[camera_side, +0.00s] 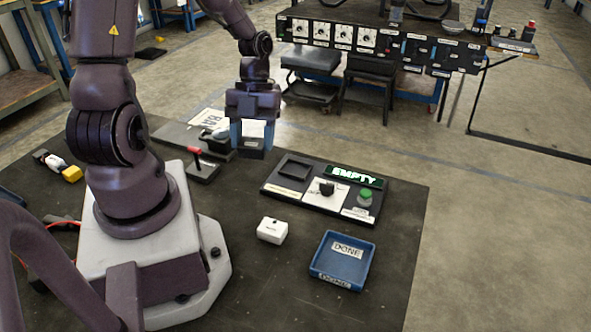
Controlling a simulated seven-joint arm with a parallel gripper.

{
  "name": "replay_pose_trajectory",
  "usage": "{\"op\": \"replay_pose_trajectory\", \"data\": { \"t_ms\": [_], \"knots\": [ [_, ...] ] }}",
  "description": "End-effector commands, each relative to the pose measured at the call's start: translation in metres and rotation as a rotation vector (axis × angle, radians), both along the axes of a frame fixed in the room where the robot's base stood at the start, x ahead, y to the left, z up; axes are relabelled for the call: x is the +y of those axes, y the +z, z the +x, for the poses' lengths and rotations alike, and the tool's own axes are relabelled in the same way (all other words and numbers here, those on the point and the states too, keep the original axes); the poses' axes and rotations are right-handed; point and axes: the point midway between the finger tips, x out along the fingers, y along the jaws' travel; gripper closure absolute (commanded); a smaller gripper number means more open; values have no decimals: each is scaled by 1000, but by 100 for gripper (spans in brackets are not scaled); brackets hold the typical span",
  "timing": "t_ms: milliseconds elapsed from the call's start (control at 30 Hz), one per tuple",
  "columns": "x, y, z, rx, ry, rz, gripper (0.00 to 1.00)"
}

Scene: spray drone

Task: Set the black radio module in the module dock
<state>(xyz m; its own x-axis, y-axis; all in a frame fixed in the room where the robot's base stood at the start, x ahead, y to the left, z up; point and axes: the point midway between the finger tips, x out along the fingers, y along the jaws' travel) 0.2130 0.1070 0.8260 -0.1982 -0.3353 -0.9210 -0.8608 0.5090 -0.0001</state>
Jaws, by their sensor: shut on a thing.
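My gripper (252,138), with blue fingers, is upright above the dark table at the back, left of the control panel. It is shut on a small dark block, the black radio module (253,153), which shows between and below the fingertips. Whether the block touches the table I cannot tell. The module dock looks to be the square black recess (293,169) at the left end of the black panel (318,206). My gripper is left of and behind the dock.
A red-handled lever (203,168) and a dark device (215,140) stand close left of my gripper. The panel also bears a black knob (326,188) and a green button (365,196). A white box (272,230) and a blue DONE tray (343,262) lie nearer the front.

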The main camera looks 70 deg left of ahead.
Motion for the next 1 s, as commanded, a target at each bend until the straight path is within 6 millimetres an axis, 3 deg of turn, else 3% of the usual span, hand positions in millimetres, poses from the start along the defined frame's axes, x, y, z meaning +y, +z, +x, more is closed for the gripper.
{"op": "replay_pose_trajectory", "data": {
  "t_ms": [100, 267, 633, 800, 1000],
  "knots": [
    [1, 1, -7, 1, -185, 1, 73],
    [7, -4, 4, -1, -261, -4, 73],
    [44, -44, 78, -1, -257, -3, 73],
    [56, -76, 99, 0, -256, -3, 73],
    [64, -92, 111, -1, -255, 1, 73]
  ]
}}
